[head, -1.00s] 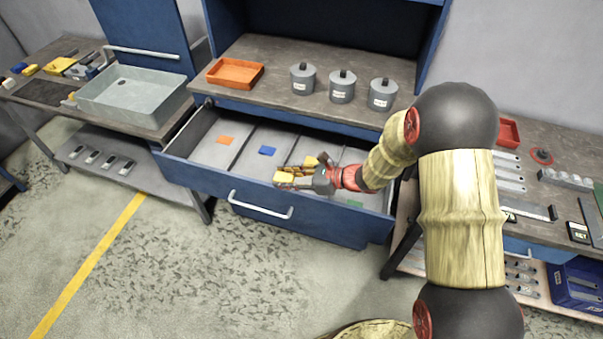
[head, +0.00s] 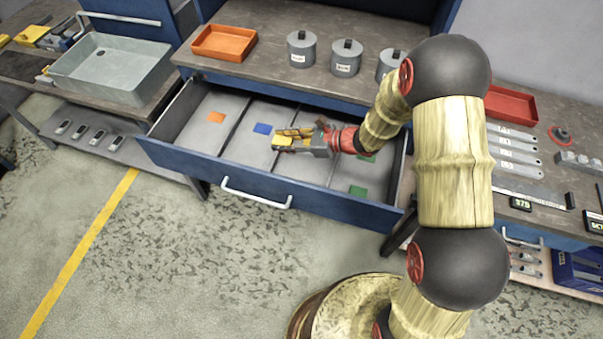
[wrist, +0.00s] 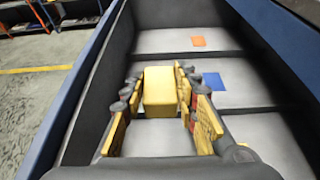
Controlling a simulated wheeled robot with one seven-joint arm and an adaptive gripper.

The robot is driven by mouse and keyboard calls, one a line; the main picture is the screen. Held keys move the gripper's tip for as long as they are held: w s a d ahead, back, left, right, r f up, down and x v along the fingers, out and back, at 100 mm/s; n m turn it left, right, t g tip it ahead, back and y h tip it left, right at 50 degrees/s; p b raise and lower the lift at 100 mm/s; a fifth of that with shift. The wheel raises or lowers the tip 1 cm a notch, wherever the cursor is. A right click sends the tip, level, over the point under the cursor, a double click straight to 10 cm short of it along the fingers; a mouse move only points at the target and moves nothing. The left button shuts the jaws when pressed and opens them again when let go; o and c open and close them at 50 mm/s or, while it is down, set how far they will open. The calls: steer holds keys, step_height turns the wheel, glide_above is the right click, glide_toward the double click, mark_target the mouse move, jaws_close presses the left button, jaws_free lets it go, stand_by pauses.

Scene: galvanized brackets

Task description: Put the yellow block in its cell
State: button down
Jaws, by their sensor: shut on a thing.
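My gripper (head: 284,137) is shut on the yellow block (wrist: 160,88), which sits between the yellow finger pads in the wrist view. In the head view the gripper and block are over the open blue drawer (head: 215,170), right of the blue marker. The drawer is split by low dividers into cells. An orange marker (head: 216,117) lies in the left cell and a blue marker (head: 262,128) in the one beside it. A green marker (head: 357,191) lies further right.
Above the drawer is a worktop with an orange tray (head: 224,42) and several grey lidded canisters (head: 302,49). A grey basin (head: 110,68) stands on the left bench. A red tray (head: 511,104) and metal plates lie on the right bench. The drawer walls and dividers are edges close by.

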step_height(320, 180, down, 12)
steer(key=b, duration=0.3)
steer(key=shift+f, duration=0.2)
steer(key=shift+f, duration=0.1)
steer(key=c, duration=1.4)
jaws_free()
steer(key=shift+b, duration=0.3)
